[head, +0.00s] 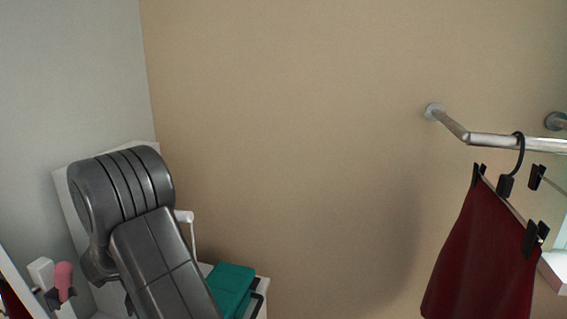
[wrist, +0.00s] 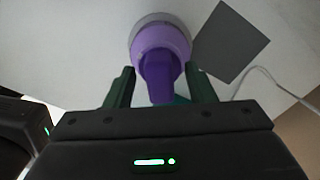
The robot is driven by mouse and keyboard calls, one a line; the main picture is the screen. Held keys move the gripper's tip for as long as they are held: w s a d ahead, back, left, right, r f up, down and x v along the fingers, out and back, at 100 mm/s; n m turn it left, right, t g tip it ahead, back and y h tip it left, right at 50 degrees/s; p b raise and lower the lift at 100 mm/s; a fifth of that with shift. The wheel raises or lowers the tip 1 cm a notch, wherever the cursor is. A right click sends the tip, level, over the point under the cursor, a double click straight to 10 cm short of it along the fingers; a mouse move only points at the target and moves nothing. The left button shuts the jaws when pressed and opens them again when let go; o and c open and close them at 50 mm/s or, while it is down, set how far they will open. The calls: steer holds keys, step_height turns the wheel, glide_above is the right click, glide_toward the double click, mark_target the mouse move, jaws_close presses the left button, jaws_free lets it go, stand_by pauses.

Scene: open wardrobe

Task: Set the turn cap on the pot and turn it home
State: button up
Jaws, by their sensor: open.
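In the wrist view the turn cap (wrist: 159,42) is a light purple disc with a darker purple grip that points towards my gripper. A grey round rim (wrist: 150,18), which looks like the pot, shows behind the cap's upper edge. The cap looks seated against it, but I cannot tell how far it is turned. My gripper (wrist: 160,72) is open, with one dark green finger on each side of the purple grip. Gaps show between the fingers and the grip. In the head view my arm covers this area, and neither cap nor pot can be made out.
In the wrist view a grey square (wrist: 230,42) and a white cord (wrist: 270,78) lie right of the cap. In the head view a teal box (head: 231,285) is beside my arm, a pink object (head: 63,278) sits left, and a dark red garment (head: 482,255) hangs right.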

steer(key=shift+o, duration=0.6)
steer(key=shift+r+p, duration=2.75)
steer(key=shift+r, duration=1.3)
steer(key=shift+f, duration=0.2)
step_height(320, 180, down, 8)
steer(key=b, duration=0.5)
steer(key=shift+r+b, duration=0.1)
steer(key=shift+b, duration=0.2)
steer(key=shift+r, duration=0.15)
